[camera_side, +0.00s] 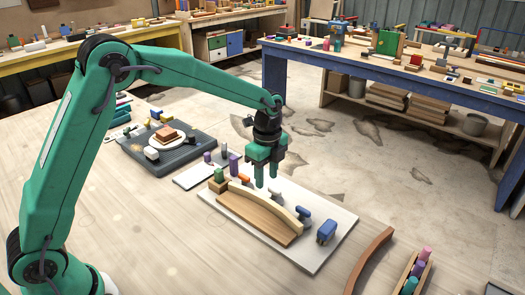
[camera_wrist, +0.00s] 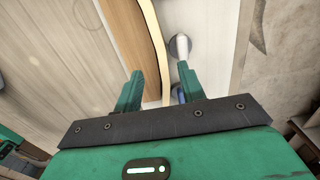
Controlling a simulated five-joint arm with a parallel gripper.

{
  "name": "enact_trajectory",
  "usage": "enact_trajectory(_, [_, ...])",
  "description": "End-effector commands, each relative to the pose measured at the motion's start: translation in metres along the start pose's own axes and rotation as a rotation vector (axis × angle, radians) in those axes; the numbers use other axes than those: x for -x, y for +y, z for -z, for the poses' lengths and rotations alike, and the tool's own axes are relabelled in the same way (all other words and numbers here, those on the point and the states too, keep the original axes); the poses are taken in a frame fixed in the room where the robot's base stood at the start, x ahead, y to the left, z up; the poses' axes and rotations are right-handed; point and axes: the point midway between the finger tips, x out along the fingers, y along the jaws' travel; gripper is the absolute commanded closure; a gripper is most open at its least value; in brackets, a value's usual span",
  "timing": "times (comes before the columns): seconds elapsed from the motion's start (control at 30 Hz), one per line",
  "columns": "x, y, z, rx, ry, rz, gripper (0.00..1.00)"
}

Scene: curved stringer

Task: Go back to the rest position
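My gripper (camera_side: 267,182) is open and points down above the far part of the white board (camera_side: 313,257) on the workbench. In the wrist view its two fingers (camera_wrist: 159,82) stand apart with nothing between them that I can see held. A curved light-wood stringer (camera_side: 272,212) lies on the board along a flat brown wood piece (camera_side: 250,216), just below and in front of the gripper. The stringer also shows in the wrist view (camera_wrist: 157,40), running between the fingers. A blue block (camera_side: 326,231) and a grey-blue peg (camera_side: 304,213) stand beside the stringer's outer side.
A dark grey tray (camera_side: 185,160) with blocks sits farther left. A brown curved strip (camera_side: 370,259) and a bin of coloured cylinders (camera_side: 412,275) are at the right. The bench front is clear.

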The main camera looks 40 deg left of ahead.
Motion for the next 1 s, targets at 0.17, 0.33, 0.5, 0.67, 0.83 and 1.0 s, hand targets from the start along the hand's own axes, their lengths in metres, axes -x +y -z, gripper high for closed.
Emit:
enact_trajectory(0.17, [-0.001, 0.000, 0.000, 0.000, 0.000, -0.001, 0.60])
enact_trajectory(0.33, [-0.001, 0.001, 0.000, 0.000, 0.000, -0.002, 0.60])
enact_trajectory(0.5, [0.002, 0.002, -0.001, 0.008, 0.000, 0.001, 0.60])
enact_trajectory(0.67, [0.013, 0.008, -0.004, 0.055, 0.003, 0.017, 0.60])
enact_trajectory(0.83, [0.038, 0.023, -0.012, 0.164, 0.012, 0.051, 0.60])
enact_trajectory(1.0, [0.069, 0.046, -0.022, 0.314, 0.029, 0.099, 0.60])
